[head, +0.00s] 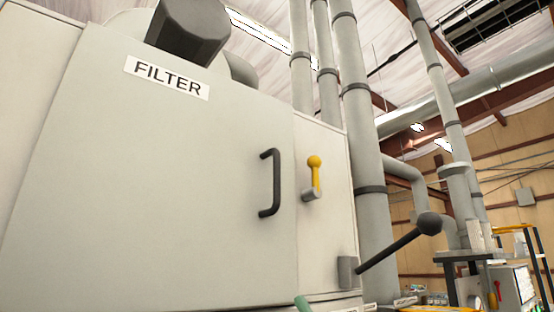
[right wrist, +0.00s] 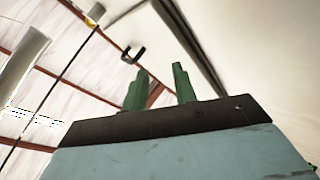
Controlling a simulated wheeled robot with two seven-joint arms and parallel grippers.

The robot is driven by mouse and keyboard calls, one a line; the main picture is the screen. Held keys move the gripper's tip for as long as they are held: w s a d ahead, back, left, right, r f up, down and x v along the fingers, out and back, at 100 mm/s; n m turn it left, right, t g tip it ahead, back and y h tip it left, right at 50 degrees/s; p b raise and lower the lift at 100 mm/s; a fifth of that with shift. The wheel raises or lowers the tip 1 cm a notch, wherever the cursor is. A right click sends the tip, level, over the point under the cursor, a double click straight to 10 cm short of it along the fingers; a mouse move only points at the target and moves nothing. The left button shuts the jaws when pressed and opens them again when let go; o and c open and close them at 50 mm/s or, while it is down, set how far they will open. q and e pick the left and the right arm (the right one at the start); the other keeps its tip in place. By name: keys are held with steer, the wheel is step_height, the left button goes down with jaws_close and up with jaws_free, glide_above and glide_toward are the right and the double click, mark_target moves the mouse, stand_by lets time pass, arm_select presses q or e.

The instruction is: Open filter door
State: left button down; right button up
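The filter door (head: 160,180) is a large pale grey panel with a FILTER label (head: 167,77), and it looks shut against its cabinet. Its black D-shaped handle (head: 276,183) stands upright near the door's right edge. A small dark bracket shape, apparently this handle (right wrist: 133,54), shows beyond my fingers in the right wrist view. My right gripper (right wrist: 161,69) has two green fingers apart with nothing between them, and it is clear of the handle. A green tip at the bottom edge of the head view, below the handle, seems to be part of it. My left gripper is out of view.
A yellow lever (head: 314,175) sits on the cabinet face right of the handle. A long black lever with a ball knob (head: 429,223) juts out at lower right. Vertical grey pipes (head: 362,150) stand behind the cabinet. Equipment (head: 512,285) stands farther right.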

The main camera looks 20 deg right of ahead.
steer(key=s+a+r+n+g+y, duration=0.2)
steer(key=s+a+r+n+g, duration=0.3)
steer(key=n+g, duration=0.6)
steer(key=s+a+r+n+g+y, duration=0.1)
steer(key=s+a+r+n+g, duration=0.2)
steer(key=r+n+g, duration=0.75)
steer(key=s+d+r+m+t+h, duration=0.25)
steer(key=d+r+t+h, duration=0.55)
steer(key=d+t+h, duration=0.5)
steer(key=t+y+p, duration=0.1)
steer(key=p, duration=0.3)
glide_above(277, 206)
steer(key=shift+w+f, duration=0.1)
steer(key=shift+w, duration=0.25)
jaws_close()
